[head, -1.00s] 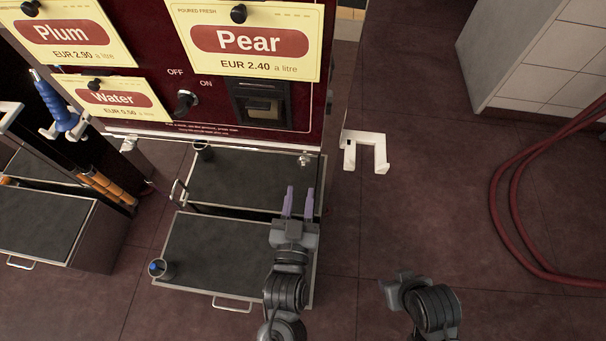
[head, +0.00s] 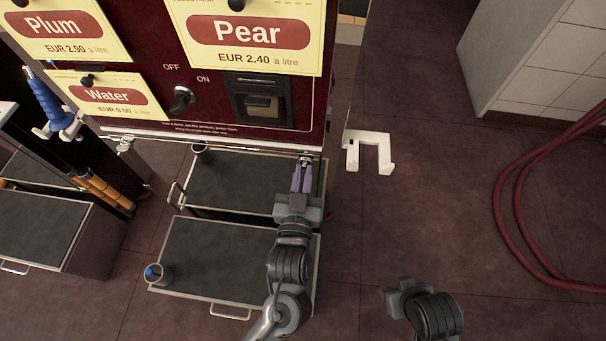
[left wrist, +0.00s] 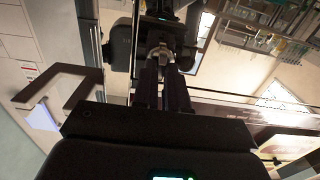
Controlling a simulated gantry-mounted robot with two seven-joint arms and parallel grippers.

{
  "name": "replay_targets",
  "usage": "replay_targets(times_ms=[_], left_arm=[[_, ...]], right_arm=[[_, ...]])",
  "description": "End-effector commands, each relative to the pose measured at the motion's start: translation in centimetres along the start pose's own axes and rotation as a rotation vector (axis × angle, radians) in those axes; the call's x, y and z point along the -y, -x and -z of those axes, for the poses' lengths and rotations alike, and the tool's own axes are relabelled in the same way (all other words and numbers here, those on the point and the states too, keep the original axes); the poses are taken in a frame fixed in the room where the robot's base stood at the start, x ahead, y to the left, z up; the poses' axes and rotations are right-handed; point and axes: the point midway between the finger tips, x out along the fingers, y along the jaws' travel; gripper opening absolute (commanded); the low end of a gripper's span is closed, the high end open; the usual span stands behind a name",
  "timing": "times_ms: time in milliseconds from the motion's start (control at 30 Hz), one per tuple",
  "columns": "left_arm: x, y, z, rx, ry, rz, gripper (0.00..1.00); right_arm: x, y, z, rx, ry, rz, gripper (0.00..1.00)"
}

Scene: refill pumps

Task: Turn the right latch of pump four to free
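The right latch (head: 306,157) is a small metal piece at the lower right edge of the dark red pump cabinet (head: 215,85), below the Pear sign. My left gripper (head: 303,168) has its two purple fingers on either side of the latch and appears shut on it. In the left wrist view the small bright latch (left wrist: 161,53) sits between the fingertips, which partly hide it. Which way the latch is turned cannot be told. My right gripper (head: 389,294) is low at right centre, away from the cabinet; its fingers cannot be made out.
A matching left latch (head: 125,144) is at the cabinet's lower left edge. Dark-topped trays (head: 225,258) lie below, with a grey cup (head: 158,274). A white bracket (head: 370,150) stands right of the cabinet. A red hose (head: 510,205) lies on open floor at right.

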Motion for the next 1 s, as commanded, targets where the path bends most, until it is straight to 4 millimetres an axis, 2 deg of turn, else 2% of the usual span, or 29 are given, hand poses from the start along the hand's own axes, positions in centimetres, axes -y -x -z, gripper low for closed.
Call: replay_targets(times_ms=[33, 67, 500, 1000], left_arm=[[0.0, 0.0, 0.0, 0.000, 0.000, 0.000, 0.04], [0.0, 0.0, 0.0, 0.000, 0.000, 0.000, 0.00], [0.0, 0.0, 0.2, 0.001, 0.041, -0.001, 0.00], [0.1, 0.1, 0.3, 0.004, 0.378, 0.001, 0.00]], right_arm=[[0.0, 0.0, 0.0, -0.001, -0.001, 0.001, 0.43], [0.0, 0.0, 0.0, -0.001, -0.001, 0.001, 0.43], [0.0, 0.8, 0.3, -0.001, -0.001, 0.001, 0.43], [-0.3, 4.7, 1.5, 0.000, 0.007, -0.006, 0.43]])
